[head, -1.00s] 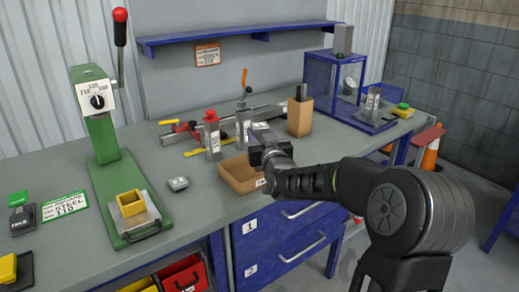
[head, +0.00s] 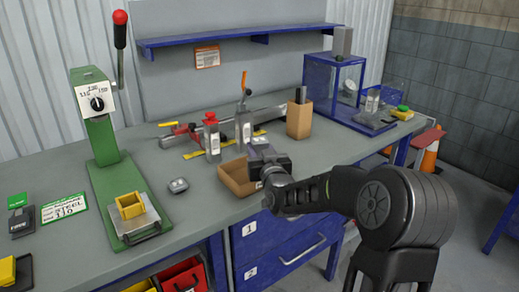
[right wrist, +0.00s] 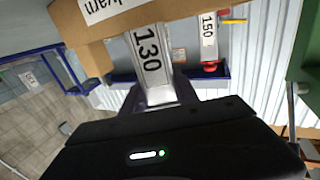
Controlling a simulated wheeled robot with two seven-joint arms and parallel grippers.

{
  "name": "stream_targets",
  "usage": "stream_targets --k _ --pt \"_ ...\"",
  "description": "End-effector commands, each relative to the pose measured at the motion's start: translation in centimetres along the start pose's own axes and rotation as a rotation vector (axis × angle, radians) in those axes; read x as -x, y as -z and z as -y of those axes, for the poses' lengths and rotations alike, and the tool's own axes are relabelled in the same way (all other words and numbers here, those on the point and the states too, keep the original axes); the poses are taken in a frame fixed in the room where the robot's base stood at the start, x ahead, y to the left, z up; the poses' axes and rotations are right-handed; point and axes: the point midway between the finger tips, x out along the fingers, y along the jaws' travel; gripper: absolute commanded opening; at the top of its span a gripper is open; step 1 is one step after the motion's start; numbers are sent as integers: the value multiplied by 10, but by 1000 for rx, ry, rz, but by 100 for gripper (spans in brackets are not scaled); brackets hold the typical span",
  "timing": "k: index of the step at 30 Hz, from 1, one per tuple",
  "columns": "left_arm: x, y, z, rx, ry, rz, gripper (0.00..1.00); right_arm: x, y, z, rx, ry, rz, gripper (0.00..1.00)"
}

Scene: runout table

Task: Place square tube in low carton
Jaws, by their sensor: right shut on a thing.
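The low carton (head: 234,184) is a shallow, open brown box near the front edge of the bench. My right gripper (head: 265,158) is over its right side. In the right wrist view, the right gripper (right wrist: 160,98) is shut on a grey square tube (right wrist: 148,62) marked 130. The tube's far end is hidden behind the low carton's wall (right wrist: 95,38), which bears a white label. I cannot tell whether the tube touches the carton's floor. In the head view my gripper hides the tube. My left gripper is not in view.
A red-capped block (head: 212,138) marked 150 and a clamp (head: 243,122) stand behind the carton. A tall brown carton (head: 299,120) stands to the right. A green press (head: 108,150) is at left, with a small grey item (head: 178,185) on otherwise clear bench between.

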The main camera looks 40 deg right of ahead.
Motion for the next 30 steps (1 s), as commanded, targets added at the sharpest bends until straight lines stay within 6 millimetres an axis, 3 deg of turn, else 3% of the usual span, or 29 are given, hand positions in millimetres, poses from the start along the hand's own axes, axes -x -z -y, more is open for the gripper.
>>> stream_targets --k 2,3,10,22,30 --pt "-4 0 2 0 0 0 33 0 -2 0 0 0 -4 0" --pt "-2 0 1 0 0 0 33 0 -2 0 0 0 0 40" --pt "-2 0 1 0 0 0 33 0 -2 0 0 0 0 58" --pt "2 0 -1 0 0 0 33 2 2 0 0 0 0 58" --pt "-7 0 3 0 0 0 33 46 1 0 0 0 -1 58"
